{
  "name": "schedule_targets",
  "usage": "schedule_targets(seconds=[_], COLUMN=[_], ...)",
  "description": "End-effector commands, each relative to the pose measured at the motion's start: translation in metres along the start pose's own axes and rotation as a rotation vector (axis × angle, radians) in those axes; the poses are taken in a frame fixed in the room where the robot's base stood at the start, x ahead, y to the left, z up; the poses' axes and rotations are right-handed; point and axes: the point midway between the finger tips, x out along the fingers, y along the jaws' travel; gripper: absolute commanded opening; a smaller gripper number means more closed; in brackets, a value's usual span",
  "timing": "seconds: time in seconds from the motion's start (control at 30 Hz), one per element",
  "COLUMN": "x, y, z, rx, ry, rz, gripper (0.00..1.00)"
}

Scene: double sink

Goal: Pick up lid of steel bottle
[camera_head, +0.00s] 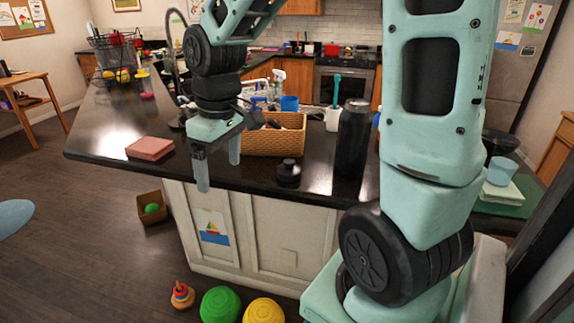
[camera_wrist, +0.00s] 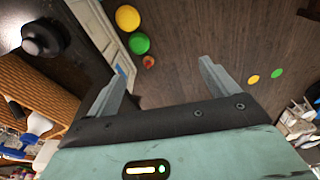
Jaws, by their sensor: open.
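A small black lid (camera_head: 289,172) with a narrower top lies on the dark counter near its front edge. It also shows at the upper left of the wrist view (camera_wrist: 44,38). A tall dark bottle (camera_head: 352,142) stands upright on the counter to the right of the lid. My gripper (camera_head: 218,172) is open and empty, with its fingers pointing down, left of the lid and apart from it.
A wicker basket (camera_head: 275,142) with items in it stands behind the lid. A white cup (camera_head: 332,119) is beside the bottle. Toy balls (camera_head: 220,304) are on the floor. The counter around the lid is clear.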

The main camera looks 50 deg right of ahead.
Motion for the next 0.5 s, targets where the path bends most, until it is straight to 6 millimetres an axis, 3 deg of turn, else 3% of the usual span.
schedule_targets(seconds=[0.03, 0.2, 0.33, 0.5], x=[-0.014, -0.044, -0.062, -0.074], y=[0.032, 0.12, 0.17, 0.204], z=[0.001, 0.019, 0.042, 0.063], rx=[0.053, 0.17, 0.238, 0.283], ry=[0.008, 0.025, 0.035, 0.039], rz=[0.008, 0.03, 0.047, 0.06], gripper=[0.87, 0.87, 0.87, 0.87])
